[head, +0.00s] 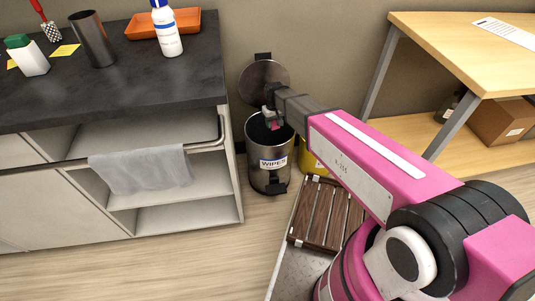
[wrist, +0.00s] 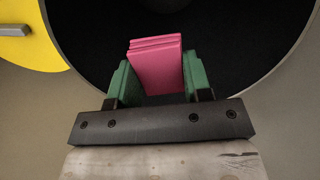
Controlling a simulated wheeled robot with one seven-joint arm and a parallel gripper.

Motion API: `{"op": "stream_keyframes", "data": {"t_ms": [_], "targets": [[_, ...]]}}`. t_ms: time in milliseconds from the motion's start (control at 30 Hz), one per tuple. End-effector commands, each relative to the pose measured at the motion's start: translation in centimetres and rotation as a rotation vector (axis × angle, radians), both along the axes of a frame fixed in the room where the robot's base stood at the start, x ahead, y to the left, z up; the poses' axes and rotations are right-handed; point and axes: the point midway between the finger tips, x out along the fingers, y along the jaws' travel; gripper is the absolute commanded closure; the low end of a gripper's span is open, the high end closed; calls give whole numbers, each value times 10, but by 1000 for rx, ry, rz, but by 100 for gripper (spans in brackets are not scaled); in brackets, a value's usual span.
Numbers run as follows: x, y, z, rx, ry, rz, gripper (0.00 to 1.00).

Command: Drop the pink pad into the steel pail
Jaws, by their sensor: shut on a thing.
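The pink pad (wrist: 156,66) is between the two green fingers of my gripper (wrist: 160,80) in the wrist view, with the dark open mouth of a bin behind it. In the head view my gripper (head: 272,117) is over the mouth of the steel pail (head: 268,180), and a small bit of pink shows there. The pail stands on the floor beside the counter, carries a "WIPES" label, and has its round lid (head: 263,78) raised at the back. The gripper is shut on the pad. My wrist hides part of the pail's mouth.
A yellow bin (head: 312,162) stands right of the pail, partly hidden by my arm; yellow also shows in the wrist view (wrist: 30,40). The counter (head: 200,70) is at left, with a towel (head: 140,170) on its rail. A wooden table (head: 460,45) is at right.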

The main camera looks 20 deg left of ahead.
Motion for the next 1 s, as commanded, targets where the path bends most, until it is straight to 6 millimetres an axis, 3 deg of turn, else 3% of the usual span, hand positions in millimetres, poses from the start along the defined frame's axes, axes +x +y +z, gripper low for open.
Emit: {"op": "stream_keyframes", "data": {"t_ms": [300, 333, 400, 433, 767, 1000], "targets": [[0, 0, -5, 0, 0, 0, 76], [0, 0, -4, 0, 0, 0, 52], [0, 0, -4, 0, 0, 0, 29], [0, 0, -4, 0, 0, 0, 25], [0, 0, -2, 1, -1, 0, 25], [-1, -1, 30, 1, -1, 0, 25]]}}
